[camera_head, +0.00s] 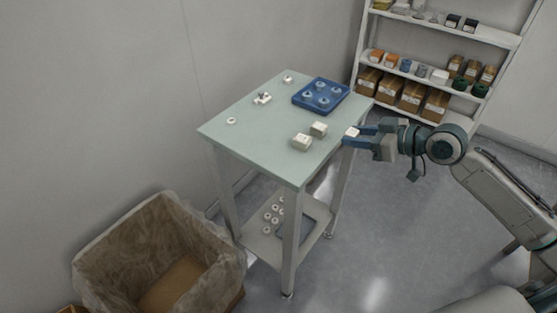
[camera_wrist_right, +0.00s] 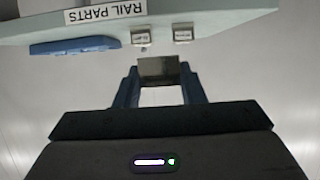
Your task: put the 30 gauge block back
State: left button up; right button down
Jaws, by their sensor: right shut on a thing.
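My right gripper (camera_head: 353,135) is shut on a small pale block (camera_head: 352,131), held just off the right edge of the table (camera_head: 248,119). In the right wrist view the held block (camera_wrist_right: 158,68) sits between the two blue fingertips, its grey face towards the camera. Two other pale blocks stand on the table near its right edge: a nearer one (camera_head: 302,143) and a farther one (camera_head: 319,129). They also show in the wrist view, one left (camera_wrist_right: 141,38) and one right (camera_wrist_right: 183,34). No size marking is readable on any block. My left gripper is not in view.
A blue tray (camera_head: 342,88) with several round parts lies at the table's back right. A white ring (camera_head: 231,121) and small fittings (camera_head: 262,98) lie farther left. A lined bin (camera_head: 205,232) stands on the floor; stocked shelves (camera_head: 498,37) stand behind. The table's front left is clear.

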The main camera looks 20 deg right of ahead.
jog(key=shift+w+r, duration=0.1)
jog(key=shift+r, duration=0.1)
jog(key=shift+a, duration=0.25)
jog(key=p, duration=0.3)
send_over(290, 163)
jog(key=shift+f, duration=0.7)
notch_tip(290, 163, down, 3)
jog(key=shift+r+p, duration=0.15)
jog(key=shift+p, duration=0.2)
jog(key=shift+f, duration=0.4)
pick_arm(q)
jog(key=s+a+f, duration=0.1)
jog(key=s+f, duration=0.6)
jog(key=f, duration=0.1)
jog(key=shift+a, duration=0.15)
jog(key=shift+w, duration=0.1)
pick_arm(e)
jog(key=shift+f, duration=0.15)
